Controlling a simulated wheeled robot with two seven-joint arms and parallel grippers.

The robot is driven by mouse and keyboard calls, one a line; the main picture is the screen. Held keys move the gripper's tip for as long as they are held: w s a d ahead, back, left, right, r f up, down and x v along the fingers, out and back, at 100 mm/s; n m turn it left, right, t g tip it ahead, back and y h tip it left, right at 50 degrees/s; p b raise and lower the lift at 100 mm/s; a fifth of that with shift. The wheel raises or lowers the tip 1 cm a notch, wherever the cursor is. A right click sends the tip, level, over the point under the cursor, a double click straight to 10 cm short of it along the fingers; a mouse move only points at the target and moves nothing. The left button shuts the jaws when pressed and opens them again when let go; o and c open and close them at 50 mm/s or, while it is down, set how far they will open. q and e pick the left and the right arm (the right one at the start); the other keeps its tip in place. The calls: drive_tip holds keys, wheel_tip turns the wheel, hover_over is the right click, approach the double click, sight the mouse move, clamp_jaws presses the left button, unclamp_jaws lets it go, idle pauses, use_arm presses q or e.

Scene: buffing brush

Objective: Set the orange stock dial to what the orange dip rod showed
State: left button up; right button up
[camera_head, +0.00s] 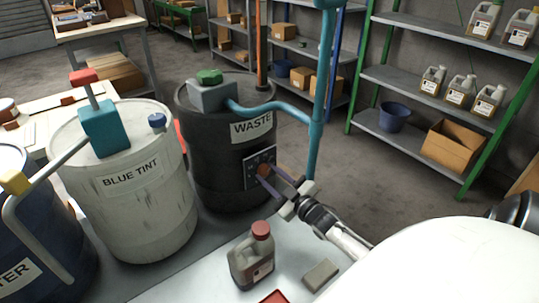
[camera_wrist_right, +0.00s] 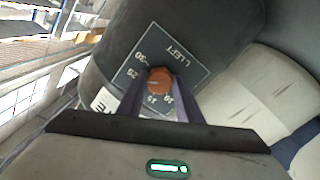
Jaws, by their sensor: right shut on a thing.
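The orange stock dial (camera_wrist_right: 160,78) sits on a dark plate (camera_wrist_right: 155,62) marked "L LEFT", with numbers including 30, 25 and 15 around it. The plate is fixed to the front of the black WASTE drum (camera_head: 215,150). My right gripper (camera_head: 262,172) is shut on the dial, one finger on each side of it, as the right wrist view also shows (camera_wrist_right: 160,90). Where the dial points is too small to tell. An upright orange rod (camera_head: 262,45) shows at the top of the WASTE drum; no reading on it is legible. My left gripper is out of view.
A white BLUE TINT drum (camera_head: 140,205) and a dark blue drum (camera_head: 45,240) stand to the left. A teal pipe (camera_head: 322,100) rises right of the WASTE drum. A red-capped jug (camera_head: 252,258) and a grey block (camera_head: 320,274) rest on the pale surface in front.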

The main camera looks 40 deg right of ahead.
idle(0.4)
drive_tip(key=o, duration=1)
drive_tip(key=shift+o, duration=0.2)
drive_tip(key=s+a+p, duration=0.1)
drive_tip(key=s, duration=0.9)
drive_tip(key=shift+s, duration=0.15)
drive_tip(key=shift+a, duration=0.1)
